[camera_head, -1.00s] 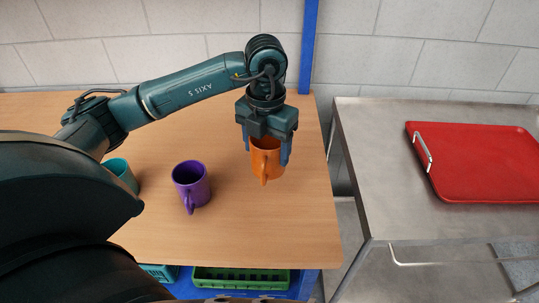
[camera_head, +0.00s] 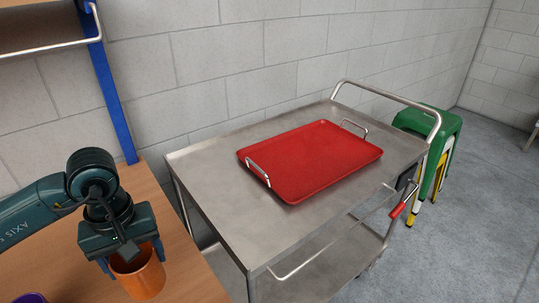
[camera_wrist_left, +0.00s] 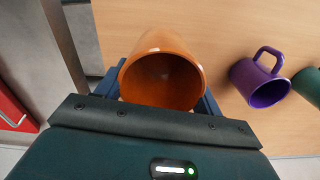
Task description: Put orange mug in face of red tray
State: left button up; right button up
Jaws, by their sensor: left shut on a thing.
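The orange mug (camera_head: 139,274) is at the lower left in the head view, between the fingers of my left gripper (camera_head: 134,262). The gripper is shut on it, and its open mouth faces the wrist camera in the left wrist view (camera_wrist_left: 163,80). The mug is over the wooden table; I cannot tell how high. The red tray (camera_head: 310,160) lies flat and empty on the steel trolley (camera_head: 225,210), to the right of the mug. My right gripper is not in view.
A purple mug (camera_wrist_left: 262,80) and part of a teal mug (camera_wrist_left: 308,84) are on the wooden table (camera_head: 165,215). A gap separates table and trolley. A blue post (camera_head: 105,85) stands behind the table. A green stool (camera_head: 438,135) stands beyond the trolley. Bare steel surrounds the tray.

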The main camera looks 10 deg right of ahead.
aim_at(335, 164)
jog(key=z, duration=0.8)
jog(key=i+l+z, duration=0.3)
jog(key=i, duration=0.15)
jog(key=i+z, duration=0.3)
jog(key=i, duration=0.15)
